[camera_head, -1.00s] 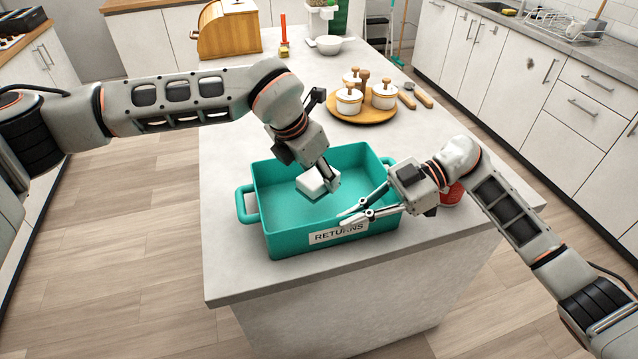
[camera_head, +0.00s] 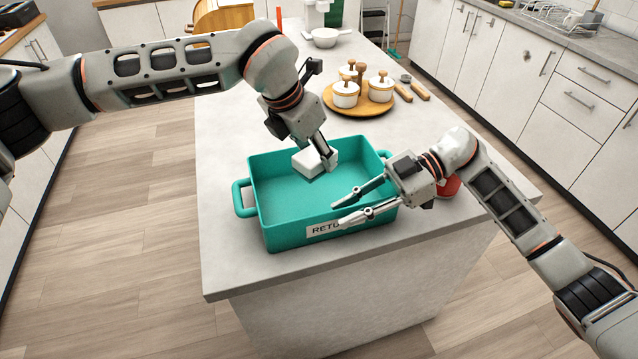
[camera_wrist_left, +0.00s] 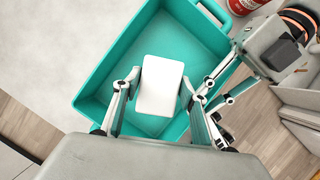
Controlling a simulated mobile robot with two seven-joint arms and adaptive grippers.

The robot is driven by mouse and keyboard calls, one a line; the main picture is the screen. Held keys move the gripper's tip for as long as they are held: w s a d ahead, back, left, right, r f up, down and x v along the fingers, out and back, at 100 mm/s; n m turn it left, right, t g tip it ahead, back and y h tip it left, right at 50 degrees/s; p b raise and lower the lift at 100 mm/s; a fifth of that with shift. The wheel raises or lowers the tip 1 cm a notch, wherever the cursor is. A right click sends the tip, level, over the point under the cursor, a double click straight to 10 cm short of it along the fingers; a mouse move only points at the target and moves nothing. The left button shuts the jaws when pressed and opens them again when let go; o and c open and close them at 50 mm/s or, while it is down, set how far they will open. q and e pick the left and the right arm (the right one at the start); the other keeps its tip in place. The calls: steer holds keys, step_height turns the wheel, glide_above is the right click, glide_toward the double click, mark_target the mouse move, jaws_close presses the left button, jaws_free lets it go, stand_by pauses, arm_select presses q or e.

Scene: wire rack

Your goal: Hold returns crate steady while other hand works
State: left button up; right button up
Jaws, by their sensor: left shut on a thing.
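The teal returns crate (camera_head: 285,231) stands on the island counter, with a white label on its front wall reading "RETU", the rest covered. My left gripper (camera_head: 322,158) is shut on a white box (camera_head: 308,163) and holds it above the crate's back part. In the left wrist view the white box (camera_wrist_left: 159,86) sits between the fingers over the crate (camera_wrist_left: 97,88). My right gripper (camera_head: 337,215) is open and empty at the crate's front right, its fingers spread near the front wall. I cannot tell whether they touch it.
A red can (camera_head: 449,186) stands right of the crate, partly behind my right gripper. A round wooden tray (camera_head: 361,107) with white lidded jars stands behind the crate. A white bowl (camera_head: 325,38) is at the back. The counter left of the crate is clear.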

stand_by(0.3)
steer(key=v, duration=1.2)
steer(key=shift+r, duration=0.1)
